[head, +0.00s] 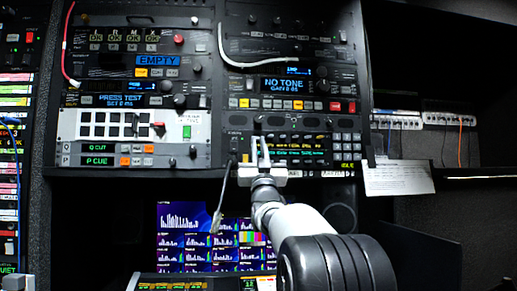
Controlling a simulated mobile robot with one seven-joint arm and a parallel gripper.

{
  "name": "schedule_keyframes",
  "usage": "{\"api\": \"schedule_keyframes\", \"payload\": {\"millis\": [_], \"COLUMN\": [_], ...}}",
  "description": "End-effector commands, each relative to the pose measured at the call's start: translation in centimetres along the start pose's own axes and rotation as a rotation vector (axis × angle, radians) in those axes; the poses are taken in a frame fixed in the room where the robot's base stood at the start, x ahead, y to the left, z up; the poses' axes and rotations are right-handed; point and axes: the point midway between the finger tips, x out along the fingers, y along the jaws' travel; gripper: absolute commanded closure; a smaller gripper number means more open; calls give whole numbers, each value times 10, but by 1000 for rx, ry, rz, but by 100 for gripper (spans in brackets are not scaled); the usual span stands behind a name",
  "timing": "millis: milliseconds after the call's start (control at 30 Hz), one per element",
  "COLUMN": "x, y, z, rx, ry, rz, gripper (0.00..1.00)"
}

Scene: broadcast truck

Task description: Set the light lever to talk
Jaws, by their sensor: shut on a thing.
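My gripper (262,151) is in the middle of the head view, in front of the left part of a dark panel with lit green text and a keypad (346,147). Its two pale fingers point up and are shut on a small control there. The fingers hide most of that control, so I cannot make out its shape or setting. I cannot pick out a light lever by any label, nor read a "talk" mark. Just left of the fingers is a small dark fitting (234,146) with a grey cable hanging from it.
A white panel with black buttons (84,120), a red-tipped control (158,124) and a green sign (187,132) lies to the left. Monitors (190,225) show below. A white card (398,177) hangs at right. A white cable (222,48) loops above my gripper.

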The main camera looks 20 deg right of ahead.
Motion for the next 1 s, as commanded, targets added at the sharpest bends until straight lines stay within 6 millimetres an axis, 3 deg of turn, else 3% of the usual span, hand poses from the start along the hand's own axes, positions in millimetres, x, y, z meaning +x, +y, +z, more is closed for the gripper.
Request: {"api": "schedule_keyframes", "payload": {"millis": [33, 133, 567, 667, 1000], "x": [1, 1, -10, -26, -109], "y": [0, 0, 0, 0, 0], "z": [-3, -2, 0, 1, 0], "rx": [0, 0, 0, 0, 1], "ry": [4, 3, -1, -2, -1], "rz": [0, 0, 0, 0, 0], "gripper": [87, 70, 70, 70, 70]}}
